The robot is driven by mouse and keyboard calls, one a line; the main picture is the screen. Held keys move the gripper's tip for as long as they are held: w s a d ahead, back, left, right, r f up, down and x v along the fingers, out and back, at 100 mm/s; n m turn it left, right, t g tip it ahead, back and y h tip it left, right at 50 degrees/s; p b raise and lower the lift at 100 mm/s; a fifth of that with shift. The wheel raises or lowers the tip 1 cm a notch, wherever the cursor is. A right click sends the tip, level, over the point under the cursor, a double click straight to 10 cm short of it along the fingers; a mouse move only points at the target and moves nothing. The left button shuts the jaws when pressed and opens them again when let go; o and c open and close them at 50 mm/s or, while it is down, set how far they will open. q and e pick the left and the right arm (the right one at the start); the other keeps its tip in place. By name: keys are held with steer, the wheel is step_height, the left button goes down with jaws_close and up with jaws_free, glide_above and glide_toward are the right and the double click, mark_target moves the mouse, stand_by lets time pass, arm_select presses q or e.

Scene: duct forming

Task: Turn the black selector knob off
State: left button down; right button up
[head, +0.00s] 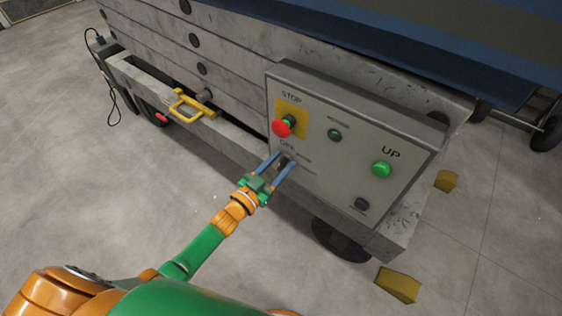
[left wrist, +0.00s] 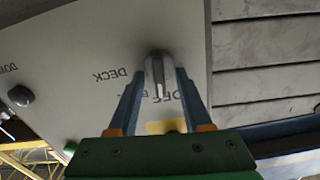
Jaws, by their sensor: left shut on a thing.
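The selector knob (head: 286,161) is on the grey control panel (head: 330,175), below the red STOP button. In the left wrist view the knob (left wrist: 159,78) shows as a dark, shiny grip standing out from the panel, near upside-down "DECK" and "OFF" lettering. My left gripper (head: 282,166) reaches the panel with its two blue fingers on either side of the knob. In the left wrist view the left gripper (left wrist: 161,78) is shut on the knob, which sits between the fingertips. The knob's exact pointing is hard to tell. My right gripper is not in view.
The red STOP button (head: 281,129) on its yellow plate is just above the fingers. A green UP button (head: 382,169), a dark green button (head: 335,135) and a dark button (head: 362,204) sit to the right. A yellow handle (head: 187,104) juts out at the left.

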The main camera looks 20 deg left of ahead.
arm_select(q)
steer(key=shift+n, duration=0.6)
steer(key=shift+c, duration=1.8)
jaws_free()
steer(key=shift+a, duration=0.1)
steer(key=p+v, duration=0.1)
steer(key=v, duration=0.6)
steer(key=shift+p, duration=0.4)
